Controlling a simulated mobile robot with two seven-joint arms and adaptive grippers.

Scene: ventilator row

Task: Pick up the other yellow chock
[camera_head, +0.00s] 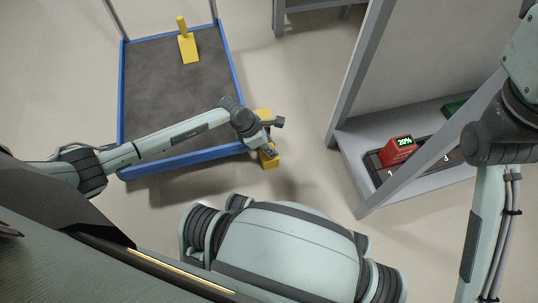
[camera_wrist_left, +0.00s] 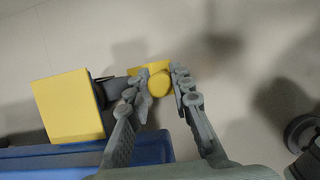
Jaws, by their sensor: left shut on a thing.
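My left gripper (camera_head: 268,148) is just past the near right corner of the blue-edged cart. In the left wrist view, my left gripper (camera_wrist_left: 162,88) is shut on a rounded yellow part of a yellow chock (camera_wrist_left: 158,84). The chock also shows below the fingers in the head view (camera_head: 269,161). A square yellow block (camera_wrist_left: 68,105) lies left of the fingers beside the blue edge; I cannot tell whether it joins the held part. Another yellow chock (camera_head: 189,48) with an upright handle stands on the cart deck. My right gripper is out of view.
The cart (camera_head: 165,95) has a dark deck, mostly clear, with blue edges. A grey rack (camera_head: 350,150) stands at right, its lower shelf holding a red box (camera_head: 397,150) reading 20% and a green one (camera_head: 453,107). Pale floor lies open between cart and rack.

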